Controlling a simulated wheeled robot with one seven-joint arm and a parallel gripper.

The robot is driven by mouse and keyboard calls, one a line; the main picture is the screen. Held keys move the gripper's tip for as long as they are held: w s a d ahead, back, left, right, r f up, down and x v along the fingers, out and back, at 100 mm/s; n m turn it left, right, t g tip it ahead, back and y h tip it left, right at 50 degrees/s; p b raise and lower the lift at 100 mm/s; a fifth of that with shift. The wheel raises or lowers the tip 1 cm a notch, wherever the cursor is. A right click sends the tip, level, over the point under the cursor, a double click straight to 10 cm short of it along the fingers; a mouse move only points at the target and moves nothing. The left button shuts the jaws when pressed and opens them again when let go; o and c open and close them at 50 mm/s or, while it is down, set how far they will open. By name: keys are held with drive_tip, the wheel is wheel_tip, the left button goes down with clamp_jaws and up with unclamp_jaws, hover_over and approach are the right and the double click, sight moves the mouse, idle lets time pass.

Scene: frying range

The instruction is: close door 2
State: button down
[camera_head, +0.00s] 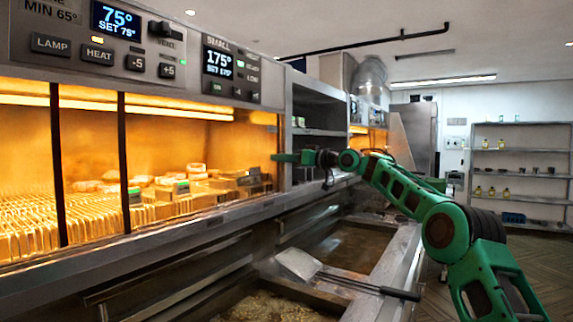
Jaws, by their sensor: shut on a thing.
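The heated cabinet (190,105) fills the left, with a lit orange interior behind its front and dark upright bars (123,165). No door number is readable, so I cannot tell which panel is door 2. My green gripper (279,157) is at the cabinet's right end, beside the grey end post (284,120). It is shut on what looks like the upright edge of a door there. The held part is small and mostly hidden by the fingers. My arm reaches in from the lower right.
Fryer vats with oil (350,245) lie below the cabinet. A flat scoop (298,262) with a dark handle lies across them. Food and wire racks (50,210) fill the cabinet. Open shelves (325,105) stand right of it. The floor at right is clear.

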drive_tip(key=shift+w+d+r, duration=0.15)
drive_tip(key=shift+w+d, duration=0.1)
drive_tip(key=shift+w, duration=0.2)
drive_tip(key=shift+w+a, duration=0.15)
drive_tip(key=shift+a, duration=0.1)
drive_tip(key=shift+w+d, duration=0.15)
drive_tip(key=shift+d, duration=0.25)
drive_tip(key=c, duration=1.8)
unclamp_jaws()
drive_tip(key=shift+w+d, duration=0.1)
drive_tip(key=shift+d, duration=0.1)
drive_tip(key=v, duration=1)
drive_tip(key=shift+s+d, duration=0.1)
drive_tip(key=shift+s, duration=0.3)
